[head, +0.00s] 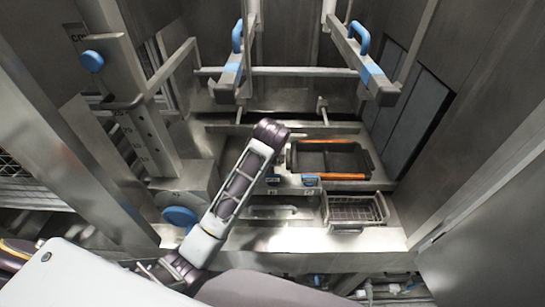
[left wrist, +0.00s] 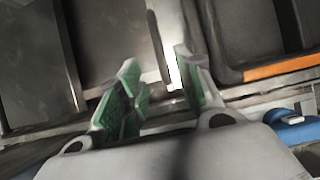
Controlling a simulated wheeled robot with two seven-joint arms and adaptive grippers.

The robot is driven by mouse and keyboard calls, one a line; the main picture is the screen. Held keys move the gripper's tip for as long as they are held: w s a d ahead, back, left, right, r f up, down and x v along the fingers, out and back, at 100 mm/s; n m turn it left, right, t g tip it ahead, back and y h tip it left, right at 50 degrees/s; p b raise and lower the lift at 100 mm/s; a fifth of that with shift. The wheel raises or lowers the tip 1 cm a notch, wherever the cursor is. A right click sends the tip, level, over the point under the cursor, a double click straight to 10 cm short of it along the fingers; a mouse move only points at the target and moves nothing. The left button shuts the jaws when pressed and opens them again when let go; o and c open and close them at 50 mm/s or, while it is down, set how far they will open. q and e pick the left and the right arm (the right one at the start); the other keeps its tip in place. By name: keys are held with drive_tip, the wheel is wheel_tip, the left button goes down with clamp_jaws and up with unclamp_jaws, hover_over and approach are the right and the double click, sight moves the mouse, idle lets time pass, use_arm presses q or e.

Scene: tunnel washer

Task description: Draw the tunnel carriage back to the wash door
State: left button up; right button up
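I cannot tell for certain which part is the tunnel carriage. A metal frame with a crossbar (head: 285,71) and two side arms with blue handles (head: 358,38) stands over the tunnel. Below it, a dark tray with orange edges (head: 330,158) sits on a metal deck; it also shows in the left wrist view (left wrist: 235,75). My left arm reaches up beside the tray, and its gripper is hidden in the head view. In the left wrist view my left gripper (left wrist: 155,88) is open, with a pale metal bar (left wrist: 157,45) just beyond its fingers. My right gripper is not in view.
A wire basket (head: 355,211) sits in front of the tray. A metal post with a blue knob (head: 92,61) stands at left, with another blue knob (head: 180,216) low beside my arm. Steel walls and slanted posts close in both sides.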

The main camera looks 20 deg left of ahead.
use_arm(q)
drive_tip(key=shift+w+f, duration=0.1)
drive_tip(key=shift+f, duration=0.05)
use_arm(e)
drive_tip(key=shift+s, duration=0.1)
use_arm(q)
drive_tip(key=shift+w+a+f, duration=0.15)
drive_tip(key=shift+w+f, duration=0.2)
drive_tip(key=shift+f, duration=0.25)
drive_tip(key=shift+x, duration=4.25)
use_arm(e)
drive_tip(key=shift+w, duration=0.2)
drive_tip(key=shift+a, duration=0.2)
use_arm(q)
clamp_jaws()
use_arm(e)
drive_tip(key=shift+a, duration=0.1)
use_arm(q)
drive_tip(key=shift+a, duration=0.2)
drive_tip(key=shift+s+a, duration=0.25)
drive_tip(key=shift+a, duration=0.65)
drive_tip(key=shift+s+a, duration=0.25)
drive_tip(key=shift+a, duration=0.6)
drive_tip(key=shift+s+a, duration=0.25)
drive_tip(key=shift+a, duration=0.65)
